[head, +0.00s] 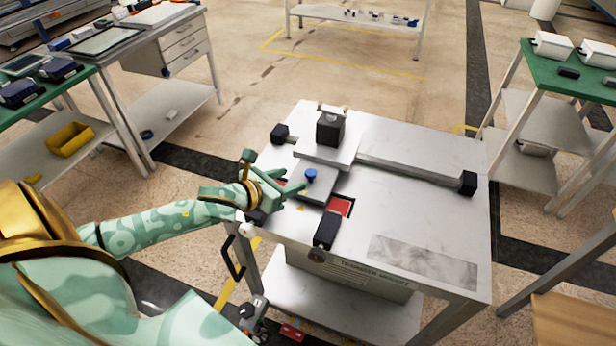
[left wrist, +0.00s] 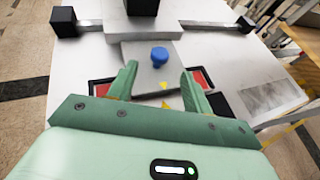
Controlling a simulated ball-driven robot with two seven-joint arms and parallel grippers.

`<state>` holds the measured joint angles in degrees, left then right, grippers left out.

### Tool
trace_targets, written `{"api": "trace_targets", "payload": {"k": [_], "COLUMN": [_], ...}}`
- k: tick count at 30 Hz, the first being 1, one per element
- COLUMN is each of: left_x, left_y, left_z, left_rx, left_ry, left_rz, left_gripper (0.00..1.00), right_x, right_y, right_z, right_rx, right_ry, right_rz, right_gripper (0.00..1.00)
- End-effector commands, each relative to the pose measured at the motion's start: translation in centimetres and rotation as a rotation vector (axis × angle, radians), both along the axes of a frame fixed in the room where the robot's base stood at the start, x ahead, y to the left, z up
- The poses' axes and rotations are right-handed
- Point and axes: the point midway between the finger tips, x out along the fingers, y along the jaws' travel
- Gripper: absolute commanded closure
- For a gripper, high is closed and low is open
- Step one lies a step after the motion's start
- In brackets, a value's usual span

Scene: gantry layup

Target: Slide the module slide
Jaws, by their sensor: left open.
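The module slide is a grey metal plate (head: 316,182) with a blue knob (head: 311,175) on top, in front of a larger plate that carries a black block (head: 330,128). My left gripper (head: 292,188) is open at the near left of the knob. In the left wrist view the open fingers (left wrist: 160,85) point toward the slide plate (left wrist: 140,65), with the blue knob (left wrist: 159,56) beyond and between their tips. Whether a finger touches the plate I cannot tell. My right gripper is not in view.
A rail (head: 410,170) with black end blocks runs across the metal table (head: 400,215). A black box (head: 327,230) and a red pad (head: 341,206) are right of the slide. A black handle (head: 232,258) sticks out at the table's left side. The table's right half is mostly clear.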

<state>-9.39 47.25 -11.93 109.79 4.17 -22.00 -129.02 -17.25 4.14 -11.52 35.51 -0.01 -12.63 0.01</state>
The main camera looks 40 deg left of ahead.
Motion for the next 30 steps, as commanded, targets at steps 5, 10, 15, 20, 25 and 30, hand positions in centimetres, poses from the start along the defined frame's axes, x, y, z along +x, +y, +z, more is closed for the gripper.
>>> {"api": "trace_targets", "payload": {"k": [5,10,15,20,25,30], "left_x": [3.8,5.9,6.7,6.7,6.7,6.7], "left_y": [-0.6,-0.9,-1.1,-1.1,-1.1,-1.1], "left_z": [-1.9,-2.7,-2.9,-2.8,-2.8,-2.8], "left_rx": [-0.003,-0.001,-0.002,-0.002,-0.002,-0.002], "left_ry": [-0.001,0.001,0.001,0.001,0.001,0.001], "left_rz": [0.002,0.002,0.001,0.001,0.001,0.001], "left_gripper": [0.50,0.50,0.50,0.50,0.78,1.00], "right_x": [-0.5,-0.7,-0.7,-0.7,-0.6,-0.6], "right_y": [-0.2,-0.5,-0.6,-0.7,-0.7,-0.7], "right_z": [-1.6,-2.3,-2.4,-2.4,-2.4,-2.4], "right_rx": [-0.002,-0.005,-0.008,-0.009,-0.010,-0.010], "right_ry": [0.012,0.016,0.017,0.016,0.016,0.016], "right_rz": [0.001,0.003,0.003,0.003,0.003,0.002], "right_gripper": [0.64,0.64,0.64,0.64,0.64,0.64]}}
